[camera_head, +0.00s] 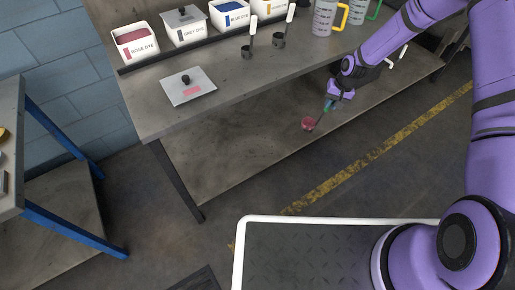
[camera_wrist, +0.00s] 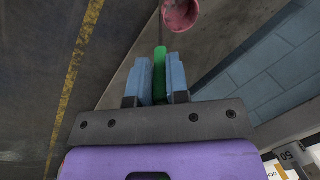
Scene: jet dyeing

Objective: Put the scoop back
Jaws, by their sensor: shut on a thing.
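My gripper (camera_head: 333,99) is shut on the green handle of a scoop; the handle (camera_wrist: 159,75) shows between the two blue fingers in the wrist view. The scoop's bowl (camera_head: 308,124) is pinkish red and hangs lower left of the fingers, in front of the table's front edge in the picture. The bowl also shows at the top of the wrist view (camera_wrist: 181,14). Two other scoops with pale handles, a left one (camera_head: 250,44) and a right one (camera_head: 283,30), are at the bench's rear rail.
The grey bench (camera_head: 225,105) has a clear front strip. A lid with a black knob (camera_head: 189,88) lies on it. The open rose dye box (camera_head: 135,50), a lidded box (camera_head: 185,30) and a blue dye box (camera_head: 231,18) line the back. A measuring jug (camera_head: 324,18) stands further right.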

